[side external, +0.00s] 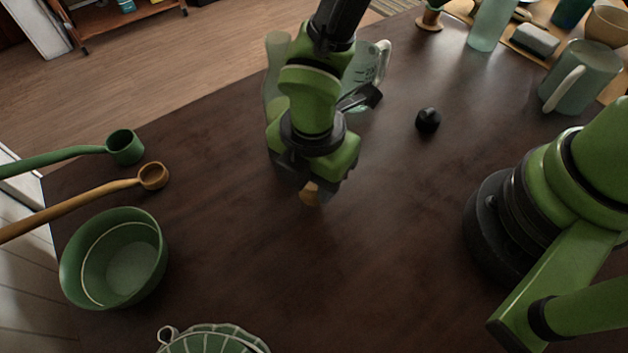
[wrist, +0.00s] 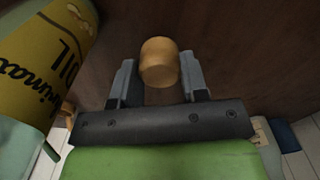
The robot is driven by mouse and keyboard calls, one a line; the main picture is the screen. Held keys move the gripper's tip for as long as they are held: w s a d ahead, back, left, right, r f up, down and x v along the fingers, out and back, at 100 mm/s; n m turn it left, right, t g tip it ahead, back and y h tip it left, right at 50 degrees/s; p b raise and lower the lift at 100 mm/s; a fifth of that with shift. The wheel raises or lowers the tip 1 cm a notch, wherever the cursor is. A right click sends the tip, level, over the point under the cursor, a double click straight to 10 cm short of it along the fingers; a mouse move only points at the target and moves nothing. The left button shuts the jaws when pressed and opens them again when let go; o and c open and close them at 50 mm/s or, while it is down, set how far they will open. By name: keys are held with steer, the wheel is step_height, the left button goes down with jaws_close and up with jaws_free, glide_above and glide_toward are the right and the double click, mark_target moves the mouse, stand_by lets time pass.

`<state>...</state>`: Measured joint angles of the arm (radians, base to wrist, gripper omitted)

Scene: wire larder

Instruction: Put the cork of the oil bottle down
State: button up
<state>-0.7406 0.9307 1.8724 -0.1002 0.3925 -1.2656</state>
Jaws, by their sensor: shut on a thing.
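The tan, rounded cork (wrist: 160,62) is between the two grey fingers of my gripper (wrist: 158,80) in the wrist view. My gripper is shut on it. In the side view the cork (side external: 309,193) shows below my gripper (side external: 312,185), over the middle of the dark table; whether it touches the table I cannot tell. The oil bottle (wrist: 45,62), with a yellow label reading OIL, is left of my gripper in the wrist view, apart from the cork.
A glass jug (side external: 368,62) stands behind my arm. A small black object (side external: 428,120) lies to the right. A green bowl (side external: 80,265) and two ladles (side external: 125,147) (side external: 153,176) are at the left. A mug (side external: 585,75) is at the back right.

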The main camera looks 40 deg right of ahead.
steer(key=shift+f, duration=1)
steer(key=shift+f, duration=0.1)
steer(key=o, duration=1.2)
